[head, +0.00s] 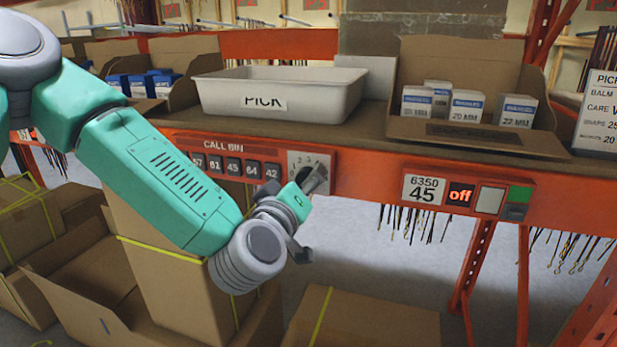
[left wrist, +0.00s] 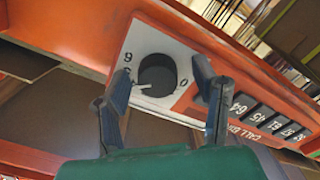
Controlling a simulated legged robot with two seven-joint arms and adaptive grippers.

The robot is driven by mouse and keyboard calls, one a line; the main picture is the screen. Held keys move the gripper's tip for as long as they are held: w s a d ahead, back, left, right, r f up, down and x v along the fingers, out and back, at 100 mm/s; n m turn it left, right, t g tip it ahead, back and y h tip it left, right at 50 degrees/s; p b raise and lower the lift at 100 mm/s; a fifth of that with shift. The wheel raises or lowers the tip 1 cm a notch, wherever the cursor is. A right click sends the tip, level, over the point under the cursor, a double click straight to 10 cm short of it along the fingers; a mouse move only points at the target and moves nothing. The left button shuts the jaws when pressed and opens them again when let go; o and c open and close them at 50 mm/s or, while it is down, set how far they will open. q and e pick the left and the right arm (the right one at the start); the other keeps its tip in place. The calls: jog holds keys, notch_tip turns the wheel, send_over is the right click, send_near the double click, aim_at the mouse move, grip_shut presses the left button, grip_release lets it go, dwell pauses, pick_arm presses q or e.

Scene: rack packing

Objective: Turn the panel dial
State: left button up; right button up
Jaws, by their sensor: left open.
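The panel dial is a round black knob (left wrist: 158,72) with a white pointer mark, on a pale plate with printed numbers. In the head view its plate (head: 299,160) sits on the orange shelf beam, right of the call-bin number tiles, and the knob is largely hidden by my gripper. My left gripper (head: 308,215) is at the dial, open and empty. In the left wrist view its two fingers (left wrist: 162,77) stand apart, one toward each side of the knob. I cannot tell whether either finger touches it. My right gripper is not in view.
A "CALL BIN" row of number tiles (head: 233,166) is left of the dial. A panel reading "6350 45" and "off" (head: 460,194) is to its right. A grey PICK tray (head: 283,91) and a carton of small boxes (head: 468,137) stand on the shelf above. Cardboard boxes (head: 360,318) sit below.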

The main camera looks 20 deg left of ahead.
pick_arm(q)
jog(key=shift+s+r, duration=0.1)
jog(key=shift+s, duration=0.05)
jog(key=c, duration=1.2)
jog(key=shift+o, duration=0.3)
jog(key=n+b, duration=0.2)
jog(key=n, duration=0.1)
jog(key=shift+f+b, duration=0.2)
jog(key=shift+b, duration=0.15)
jog(key=shift+r+n, duration=0.15)
jog(key=shift+n, duration=0.35)
jog(key=o, duration=1.1)
jog(key=shift+o, duration=0.2)
